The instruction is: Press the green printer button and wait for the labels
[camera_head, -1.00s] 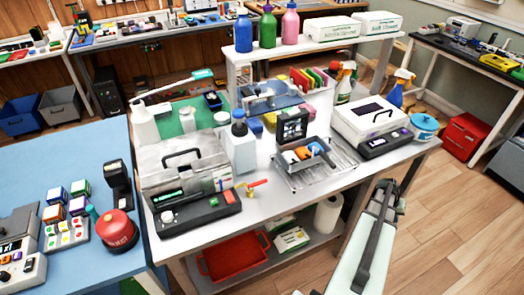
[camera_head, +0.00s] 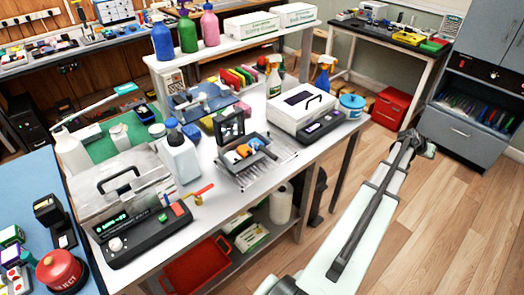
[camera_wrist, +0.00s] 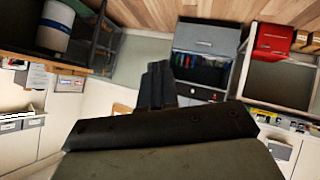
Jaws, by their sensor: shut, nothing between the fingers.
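My gripper (camera_wrist: 157,82) shows in the wrist view with its dark fingers closed together and nothing between them. It is over the floor side of the room, facing a grey cabinet, away from the bench devices. In the head view a black device (camera_head: 128,240) with a green lit display, a white knob and a small green button (camera_head: 162,217) sits at the bench's front left. A white box (camera_head: 290,118) with a handle and a dark control panel (camera_head: 322,127) stands at the bench's right. I cannot tell which device is the printer. No printed labels can be made out.
The white bench (camera_head: 225,205) is crowded with bottles, a tray (camera_head: 250,172) and a metal case (camera_head: 118,180). The grey cabinet (camera_head: 465,135) stands at the right, with a red drawer box (camera_head: 392,107) to its left. The wooden floor (camera_head: 450,220) between is clear.

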